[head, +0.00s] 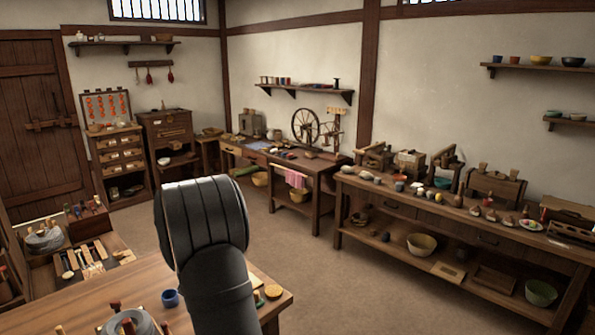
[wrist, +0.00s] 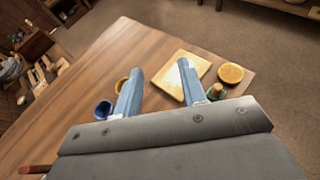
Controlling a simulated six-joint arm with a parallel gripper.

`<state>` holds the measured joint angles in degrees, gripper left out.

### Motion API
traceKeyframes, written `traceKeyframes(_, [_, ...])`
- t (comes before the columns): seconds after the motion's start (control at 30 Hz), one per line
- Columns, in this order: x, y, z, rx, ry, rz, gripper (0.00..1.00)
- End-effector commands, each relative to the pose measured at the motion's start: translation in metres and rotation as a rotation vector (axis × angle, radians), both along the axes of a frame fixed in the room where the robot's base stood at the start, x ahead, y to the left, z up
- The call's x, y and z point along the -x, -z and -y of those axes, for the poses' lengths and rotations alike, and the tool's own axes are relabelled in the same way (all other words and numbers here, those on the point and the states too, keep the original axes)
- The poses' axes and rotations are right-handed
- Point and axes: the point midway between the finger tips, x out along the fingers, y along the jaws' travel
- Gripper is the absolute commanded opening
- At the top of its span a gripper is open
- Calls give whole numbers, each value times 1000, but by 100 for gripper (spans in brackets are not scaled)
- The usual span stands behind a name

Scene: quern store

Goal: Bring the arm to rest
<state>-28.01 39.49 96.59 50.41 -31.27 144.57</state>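My gripper (wrist: 162,68) shows in the wrist view with its two blue-grey fingers well apart and nothing held between them. It points out over the wooden table (wrist: 75,95), and a pale square board (wrist: 201,66) lies beyond and partly behind the fingers. In the head view my dark arm stands in the front middle and the gripper itself cannot be made out. A small green object (wrist: 215,91) is beside the right finger.
A round orange-topped item (wrist: 231,73) is near the table's right edge. A grey round stone (head: 130,322) stands at the table's front left. A tool tray (head: 85,258) is at left. Floor (head: 310,270) is clear between the table and the long workbench (head: 420,215).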

Motion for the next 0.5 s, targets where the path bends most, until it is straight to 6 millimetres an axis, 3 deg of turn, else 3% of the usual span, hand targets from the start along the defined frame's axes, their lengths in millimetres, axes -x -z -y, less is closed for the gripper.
traceKeyframes(0.5, [14,2,104,0,139,0,38])
